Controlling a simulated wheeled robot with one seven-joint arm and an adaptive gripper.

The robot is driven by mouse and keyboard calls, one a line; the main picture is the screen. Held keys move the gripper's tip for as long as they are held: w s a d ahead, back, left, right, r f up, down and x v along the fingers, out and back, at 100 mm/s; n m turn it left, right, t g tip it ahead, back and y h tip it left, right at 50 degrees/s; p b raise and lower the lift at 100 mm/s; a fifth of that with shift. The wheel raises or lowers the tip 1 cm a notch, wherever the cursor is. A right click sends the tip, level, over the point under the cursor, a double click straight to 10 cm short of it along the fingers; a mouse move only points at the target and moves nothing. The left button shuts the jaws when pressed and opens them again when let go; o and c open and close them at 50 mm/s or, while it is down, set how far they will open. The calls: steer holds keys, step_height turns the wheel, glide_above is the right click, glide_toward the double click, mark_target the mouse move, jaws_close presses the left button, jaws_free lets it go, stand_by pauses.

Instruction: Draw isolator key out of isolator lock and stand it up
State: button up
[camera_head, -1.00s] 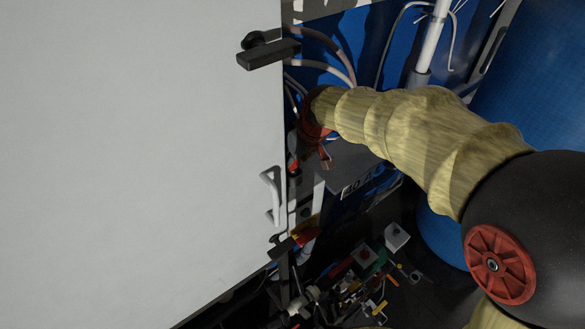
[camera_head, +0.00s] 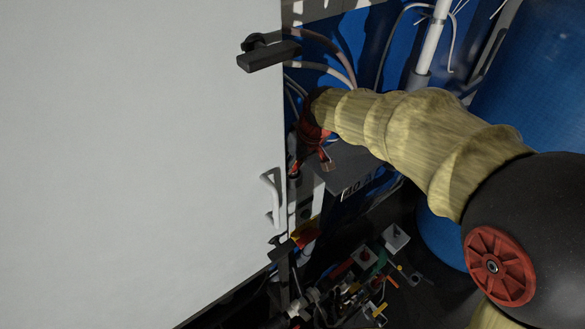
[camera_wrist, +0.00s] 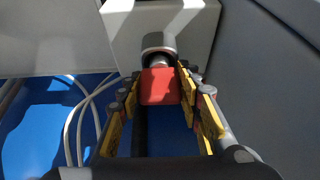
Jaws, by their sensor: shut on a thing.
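The isolator key shows a red block-shaped head (camera_wrist: 160,87) in the wrist view. My gripper (camera_wrist: 161,98) has its yellow-padded fingers on either side of it and is shut on it. Right behind the key is the isolator lock, a round grey metal barrel (camera_wrist: 157,53) on the face of a light grey box (camera_wrist: 193,35). I cannot tell whether the key's shank is still inside the barrel. In the head view my gripper (camera_head: 324,158) is small and dark beside a grey box (camera_head: 352,172) with partly readable lettering; the key cannot be made out there.
A large pale panel (camera_head: 140,150) with a dark handle (camera_head: 268,54) and a white bar handle (camera_head: 270,195) fills the left. Cables hang against a blue wall. A blue drum (camera_head: 545,75) stands at the right. Several small tools and boxes clutter the area below (camera_head: 365,258).

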steer(key=shift+c, duration=0.8)
steer(key=shift+r+p, duration=0.5)
steer(key=shift+r, duration=0.6)
steer(key=shift+r+p, duration=1.15)
steer(key=shift+r, duration=1.2)
